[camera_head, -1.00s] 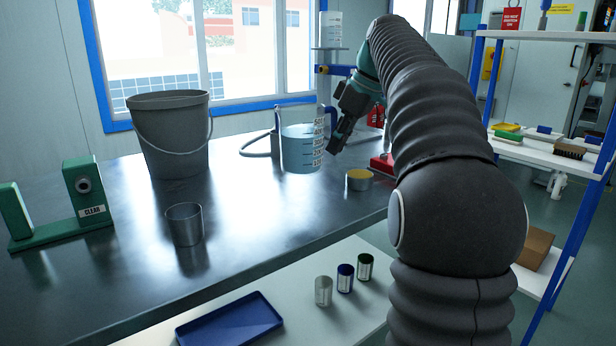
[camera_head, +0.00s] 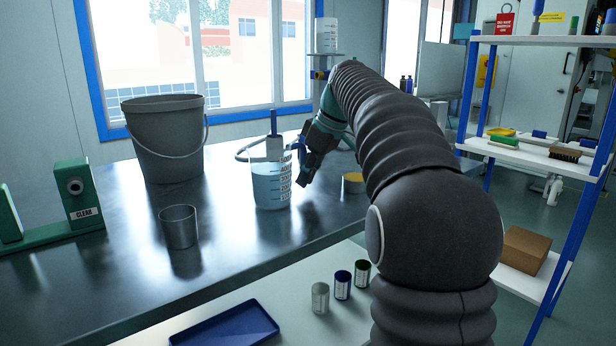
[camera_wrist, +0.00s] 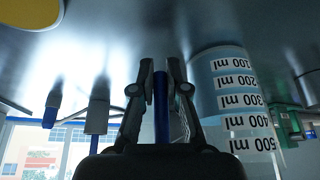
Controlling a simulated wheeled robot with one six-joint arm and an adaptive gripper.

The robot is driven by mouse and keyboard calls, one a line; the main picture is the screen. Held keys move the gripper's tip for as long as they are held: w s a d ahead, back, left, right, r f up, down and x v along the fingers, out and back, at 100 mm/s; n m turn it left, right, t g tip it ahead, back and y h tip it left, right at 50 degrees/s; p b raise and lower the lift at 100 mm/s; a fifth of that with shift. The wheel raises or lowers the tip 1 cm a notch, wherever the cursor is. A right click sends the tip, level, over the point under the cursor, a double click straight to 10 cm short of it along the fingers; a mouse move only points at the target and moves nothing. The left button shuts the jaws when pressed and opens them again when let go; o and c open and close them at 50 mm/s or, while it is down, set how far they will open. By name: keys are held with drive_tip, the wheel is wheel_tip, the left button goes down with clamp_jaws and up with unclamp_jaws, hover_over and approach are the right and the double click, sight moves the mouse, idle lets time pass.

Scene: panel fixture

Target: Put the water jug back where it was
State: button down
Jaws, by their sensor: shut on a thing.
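The water jug (camera_head: 270,185) is a clear measuring jug with black ml marks, partly filled with pale blue water. It is upright over the metal bench, left of my gripper (camera_head: 303,178). I cannot tell whether its base touches the bench. In the wrist view the jug (camera_wrist: 232,95) appears upside down at right. There my gripper (camera_wrist: 160,90) is shut on the jug's blue handle (camera_wrist: 161,120).
A grey bucket (camera_head: 165,145), a metal cup (camera_head: 178,227) and a green fixture (camera_head: 78,195) stand left on the bench. A yellow-topped tin (camera_head: 353,183) is right of my gripper. A blue-handled item (camera_head: 274,135) stands behind the jug. Bare bench lies in front of the jug.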

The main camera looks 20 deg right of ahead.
drive_tip(key=shift+f, duration=0.1)
drive_tip(key=c, duration=1.2)
unclamp_jaws()
drive_tip(key=shift+r, duration=0.25)
drive_tip(key=p+v, duration=0.3)
drive_tip(key=v, duration=0.8)
drive_tip(key=shift+s+d+r, duration=0.15)
drive_tip(key=shift+r, duration=0.2)
